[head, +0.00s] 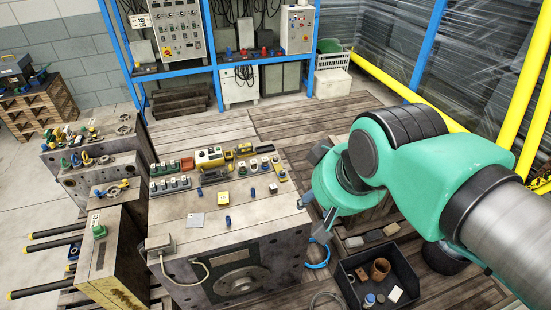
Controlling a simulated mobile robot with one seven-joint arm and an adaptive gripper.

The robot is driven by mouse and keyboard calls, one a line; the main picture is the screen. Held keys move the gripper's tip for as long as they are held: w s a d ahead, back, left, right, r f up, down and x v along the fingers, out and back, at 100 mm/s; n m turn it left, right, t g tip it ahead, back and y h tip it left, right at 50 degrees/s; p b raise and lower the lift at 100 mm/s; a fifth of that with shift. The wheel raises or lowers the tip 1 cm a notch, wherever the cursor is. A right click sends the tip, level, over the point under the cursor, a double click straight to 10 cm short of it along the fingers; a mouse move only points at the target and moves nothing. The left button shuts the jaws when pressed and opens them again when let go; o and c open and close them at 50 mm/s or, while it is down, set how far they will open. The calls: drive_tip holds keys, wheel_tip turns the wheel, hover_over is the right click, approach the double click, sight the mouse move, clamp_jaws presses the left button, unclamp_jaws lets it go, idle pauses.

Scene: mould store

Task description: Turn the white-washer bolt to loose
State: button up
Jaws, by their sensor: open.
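A large steel mould block (215,228) stands in the middle of the head view, with many small fittings on its top. I cannot make out which fitting is the white-washer bolt; it is too small to tell or hidden. My gripper (314,219) is at the right edge of the block, pointing down and left. Its dark fingers are apart, with nothing seen between them. The arm covers what lies behind it on the right.
A black bin (376,289) with small items sits on the floor at lower right. More mould blocks (100,168) stand at left, with dark rods (50,243) sticking out. A blue rack (213,66) stands behind. Plank floor behind the block is clear.

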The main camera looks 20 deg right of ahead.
drive_tip(key=w+r+m, duration=0.4)
drive_tip(key=w, duration=0.6)
drive_tip(key=m+g+b, duration=0.3)
drive_tip(key=m+g, duration=0.3)
drive_tip(key=m, duration=1.7)
hover_over(275, 158)
wheel_tip(275, 158, down, 41)
drive_tip(key=shift+s+d+f, duration=0.1)
wheel_tip(275, 158, down, 14)
drive_tip(key=b, duration=0.3)
drive_tip(key=shift+r, duration=0.25)
